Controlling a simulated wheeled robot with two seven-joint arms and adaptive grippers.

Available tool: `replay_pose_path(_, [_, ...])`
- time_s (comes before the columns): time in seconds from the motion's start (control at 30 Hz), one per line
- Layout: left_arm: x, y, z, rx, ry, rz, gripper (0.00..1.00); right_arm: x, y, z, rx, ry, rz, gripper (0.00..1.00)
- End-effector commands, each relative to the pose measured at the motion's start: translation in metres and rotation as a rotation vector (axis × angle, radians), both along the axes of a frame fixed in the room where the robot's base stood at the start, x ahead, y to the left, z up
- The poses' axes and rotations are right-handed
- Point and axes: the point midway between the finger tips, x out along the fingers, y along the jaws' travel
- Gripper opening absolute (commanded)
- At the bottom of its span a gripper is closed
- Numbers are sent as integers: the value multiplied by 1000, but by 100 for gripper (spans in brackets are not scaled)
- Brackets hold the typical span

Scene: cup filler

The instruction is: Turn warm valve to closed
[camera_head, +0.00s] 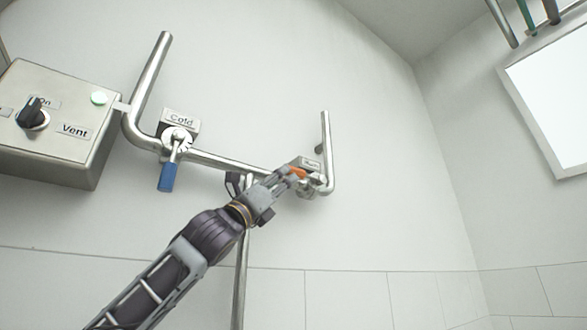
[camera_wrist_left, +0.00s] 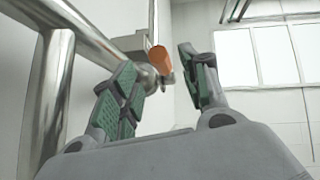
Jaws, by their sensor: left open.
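The warm valve's orange handle (camera_head: 298,171) shows at the right end of the pipe in the head view, beside a small label plate (camera_head: 310,163). In the left wrist view the orange handle (camera_wrist_left: 159,60) appears beyond and between the fingers. My left gripper (camera_head: 290,180) is at the valve, and its fingers partly hide the valve body. In the left wrist view the left gripper (camera_wrist_left: 165,95) has its green-padded fingers apart, with a clear gap between them. Contact with the handle cannot be told. My right gripper is not in view.
The cold valve (camera_head: 168,175) with a blue handle hangs to the left on the same metal pipe (camera_head: 225,162). A control box (camera_head: 62,125) with a black knob and a Vent label is at the far left. A vertical pipe drops behind my arm.

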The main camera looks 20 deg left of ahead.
Motion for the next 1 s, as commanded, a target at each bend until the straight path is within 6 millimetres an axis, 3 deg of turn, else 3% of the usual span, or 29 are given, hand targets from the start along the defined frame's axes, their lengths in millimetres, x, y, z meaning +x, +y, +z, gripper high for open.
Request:
replay_pose_path(0.5, [35,-18,40,0,0,-1,45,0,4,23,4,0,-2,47])
replay_pose_path(1.0, [44,-23,47,1,0,0,45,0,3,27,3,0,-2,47])
